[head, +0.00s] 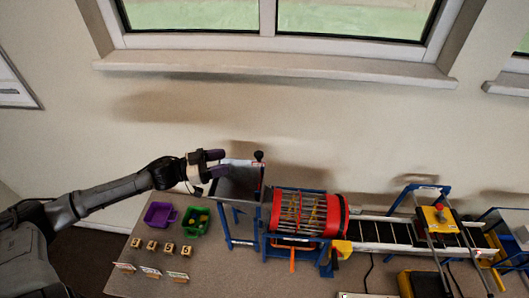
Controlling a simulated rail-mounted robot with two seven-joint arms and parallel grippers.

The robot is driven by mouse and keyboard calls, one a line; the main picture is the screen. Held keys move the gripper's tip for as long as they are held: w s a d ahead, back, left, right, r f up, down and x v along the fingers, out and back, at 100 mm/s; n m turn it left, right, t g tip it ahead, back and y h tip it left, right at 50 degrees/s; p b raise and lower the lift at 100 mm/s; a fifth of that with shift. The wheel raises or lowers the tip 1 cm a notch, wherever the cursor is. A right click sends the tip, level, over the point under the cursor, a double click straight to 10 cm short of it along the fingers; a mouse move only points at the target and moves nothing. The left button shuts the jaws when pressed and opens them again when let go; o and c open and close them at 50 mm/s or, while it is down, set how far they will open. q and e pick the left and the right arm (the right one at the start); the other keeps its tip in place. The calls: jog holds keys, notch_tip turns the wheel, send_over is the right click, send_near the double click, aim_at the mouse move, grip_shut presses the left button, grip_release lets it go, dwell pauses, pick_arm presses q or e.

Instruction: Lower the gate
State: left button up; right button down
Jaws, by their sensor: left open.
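My left gripper (223,163) reaches in from the left, open, with its two dark fingers pointing right. It is above the left part of a dark, metal-edged hopper (236,187) on a blue stand. A black knob (258,156) stands at the hopper's back right corner and looks like the handle of the gate; the gate's plate is hard to make out. The fingers are left of the knob and apart from it. I see nothing between them. My right gripper is not in view.
A red-ringed drum (334,215) sits right of the hopper, then a conveyor belt (375,232) under a yellow box (438,218) on a blue frame. A purple bin (159,215), a green bin (195,222) and several numbered blocks (152,245) occupy the table's left side.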

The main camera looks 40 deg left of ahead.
pick_arm(q)
jog(key=x, duration=0.5)
jog(key=p+x, duration=0.1)
jog(key=x, duration=0.5)
jog(key=shift+r, duration=0.2)
jog(key=shift+p+x, duration=0.45)
jog(key=shift+x, duration=0.9)
jog(key=shift+f, duration=0.15)
grip_shut()
jog(key=shift+f, duration=0.1)
